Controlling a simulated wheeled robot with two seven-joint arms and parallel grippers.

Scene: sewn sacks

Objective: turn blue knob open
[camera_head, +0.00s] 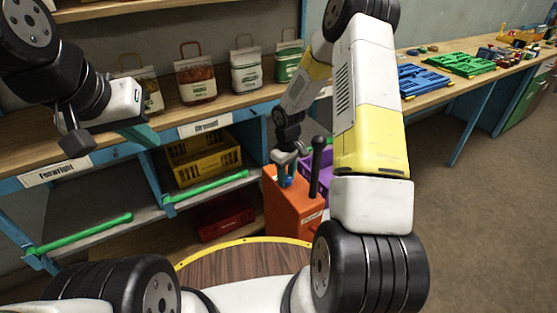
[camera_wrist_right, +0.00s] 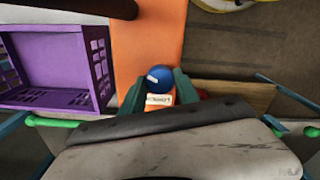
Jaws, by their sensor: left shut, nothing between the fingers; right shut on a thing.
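The blue knob (camera_wrist_right: 158,77) is round with a small white mark, on top of an orange cabinet (camera_head: 290,218). My right gripper (camera_wrist_right: 158,88) has a teal finger on each side of the knob and is shut on it. In the head view my right gripper (camera_head: 286,173) reaches down to the cabinet top, where the fingers largely hide the knob. A white label sits just below the knob in the wrist view. My left gripper (camera_head: 141,134) is shut and empty, in front of the shelf at the left.
A black upright lever (camera_head: 318,166) stands on the cabinet right beside my right gripper. A purple crate (camera_wrist_right: 55,70) is next to the cabinet. Open floor lies at the right.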

